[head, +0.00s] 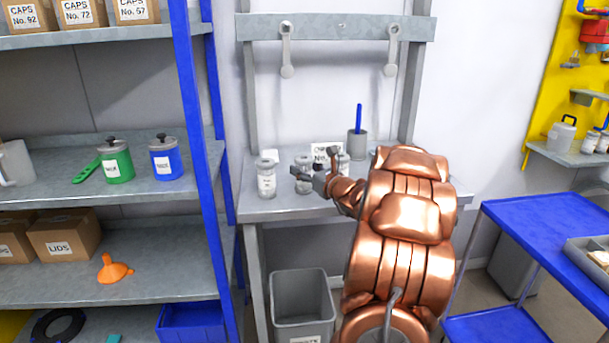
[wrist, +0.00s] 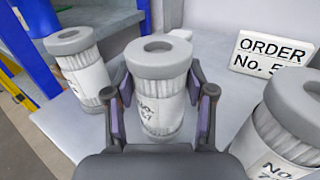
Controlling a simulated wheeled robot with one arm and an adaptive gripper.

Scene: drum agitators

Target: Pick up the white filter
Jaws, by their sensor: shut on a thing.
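My gripper (wrist: 164,106) is shut on the middle white filter (wrist: 160,92), a pleated white cylinder with grey ends, a round hole in its top and a label. Its fingers press from both sides. The filter is upright; I cannot tell whether its base touches the bench. In the head view my gripper (head: 312,178) is over the grey bench, and the held filter (head: 303,173) is partly hidden by it. A similar filter stands at the left (wrist: 83,75) and another, partly cut off, at the right (wrist: 282,140) in the wrist view.
An order sign (wrist: 270,52) stands behind on the bench (head: 255,210). A grey cup with a blue stick (head: 357,145) is at the back. A blue-posted shelf (head: 190,100) is close at left, a blue cart (head: 550,225) at right, and a grey bin (head: 300,295) below.

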